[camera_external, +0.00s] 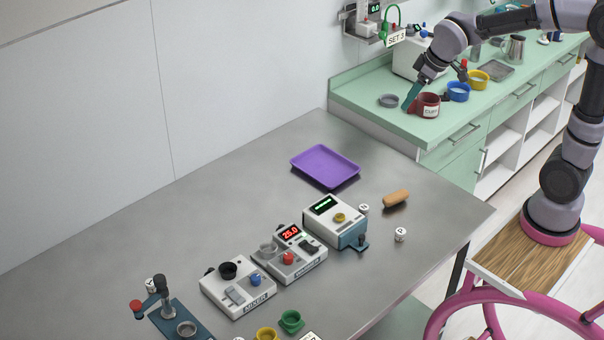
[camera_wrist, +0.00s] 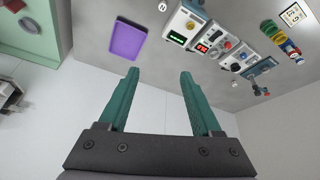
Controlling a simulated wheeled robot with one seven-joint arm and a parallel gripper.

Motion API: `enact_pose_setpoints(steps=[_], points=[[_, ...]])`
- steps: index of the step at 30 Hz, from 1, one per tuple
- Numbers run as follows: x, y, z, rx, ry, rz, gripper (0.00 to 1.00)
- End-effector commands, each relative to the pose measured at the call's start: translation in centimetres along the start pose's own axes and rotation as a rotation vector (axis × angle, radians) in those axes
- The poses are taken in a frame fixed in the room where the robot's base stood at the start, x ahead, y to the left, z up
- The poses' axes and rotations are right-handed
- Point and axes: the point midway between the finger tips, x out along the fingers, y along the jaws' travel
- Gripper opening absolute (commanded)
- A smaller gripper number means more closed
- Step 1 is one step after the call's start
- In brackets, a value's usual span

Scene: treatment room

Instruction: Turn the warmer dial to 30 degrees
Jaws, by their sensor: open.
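The device that looks like the warmer (camera_external: 299,267) is a white box on the metal table, with a red display (camera_external: 289,233) reading 25.0. Its red dial (camera_external: 288,258) sits on the top face; the dial's pointer is too small to read. In the wrist view this device (camera_wrist: 212,47) is at the upper right, with its display lit red. My gripper (camera_external: 409,97) has teal fingers and is over the green counter, beside a dark red cup, far from the device. In the wrist view my gripper (camera_wrist: 159,73) is open, with nothing between its fingers.
Beside the warmer stand a mixer (camera_external: 239,290) and a white device with a green display (camera_external: 334,221). The dark red cup (camera_external: 428,106) and other cups crowd the counter.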

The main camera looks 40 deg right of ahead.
Motion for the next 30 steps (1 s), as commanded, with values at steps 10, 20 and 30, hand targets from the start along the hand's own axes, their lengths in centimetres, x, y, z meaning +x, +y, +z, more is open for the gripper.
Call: enact_pose_setpoints(steps=[10,20,30], points=[[15.2,-10.4,-6.9,-0.481,-0.074,-0.164,0.66],[29.0,-22.4,-7.3,-0.816,-0.060,-0.374,0.66],[34.0,-27.0,-6.2,-0.915,-0.035,-0.454,0.66]])
